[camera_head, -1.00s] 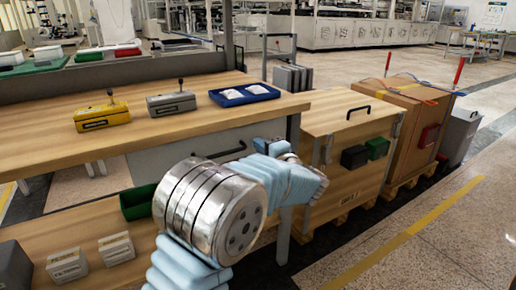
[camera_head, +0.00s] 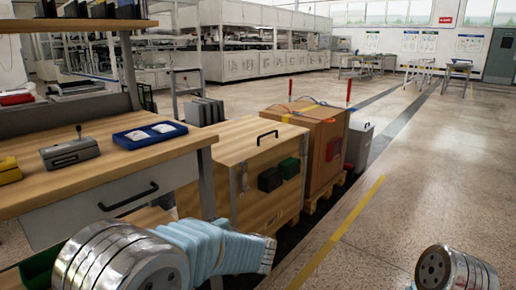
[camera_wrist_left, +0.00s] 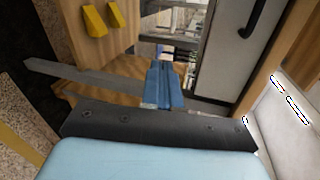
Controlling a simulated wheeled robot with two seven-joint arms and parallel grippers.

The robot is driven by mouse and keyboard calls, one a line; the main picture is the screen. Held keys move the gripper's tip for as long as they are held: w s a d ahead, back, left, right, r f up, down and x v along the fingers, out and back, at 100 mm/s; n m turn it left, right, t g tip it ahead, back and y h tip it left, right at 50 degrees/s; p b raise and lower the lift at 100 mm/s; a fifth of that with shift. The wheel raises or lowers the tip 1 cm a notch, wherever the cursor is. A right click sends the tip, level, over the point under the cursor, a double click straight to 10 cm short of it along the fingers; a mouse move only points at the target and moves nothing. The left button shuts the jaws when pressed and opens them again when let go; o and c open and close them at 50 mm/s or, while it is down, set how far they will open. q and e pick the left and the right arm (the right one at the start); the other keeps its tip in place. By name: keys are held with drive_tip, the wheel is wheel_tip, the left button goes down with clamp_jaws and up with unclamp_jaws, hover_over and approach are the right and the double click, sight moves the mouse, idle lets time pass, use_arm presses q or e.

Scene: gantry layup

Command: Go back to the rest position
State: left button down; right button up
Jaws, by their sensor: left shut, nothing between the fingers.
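My left gripper (camera_wrist_left: 163,85) shows in the left wrist view, with its blue fingers together and nothing between them. In the head view my left arm comes in at the lower left, its metal joint and blue-sleeved links in front of the workbench (camera_head: 112,145). Its fingers cannot be made out there. A metal joint of my right arm shows at the bottom right over the floor, and the right gripper is out of view.
A blue tray (camera_head: 150,135) and a grey tool (camera_head: 70,152) lie on the bench. The bench drawer (camera_head: 100,203) has a black handle. A wooden crate (camera_head: 240,150) and a brown box (camera_head: 318,145) stand beyond the arm. The floor at right is clear.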

use_arm(q)
drive_tip(key=s+a+f+g+h+p, duration=0.1)
drive_tip(key=s+f+g+h, duration=0.3)
drive_tip(key=f, duration=0.7)
drive_tip(key=s+f+g+h+p, duration=0.1)
drive_tip(key=s+f+g+h, duration=0.3)
drive_tip(key=f, duration=0.6)
drive_tip(key=s+d+f+n+h+p, duration=0.1)
drive_tip(key=s+d+f+n+h, duration=0.2)
drive_tip(key=s, duration=0.5)
drive_tip(key=s+d+f+n+h+p, duration=0.2)
drive_tip(key=s+d+f+n+h, duration=0.2)
drive_tip(key=s+f+n, duration=0.3)
wheel_tip(320, 180, down, 2)
drive_tip(key=s+h, duration=0.1)
drive_tip(key=s, duration=0.1)
drive_tip(key=shift+s+d+f+n, duration=0.2)
drive_tip(key=shift+s+d+n, duration=0.1)
drive_tip(key=shift+n, duration=0.1)
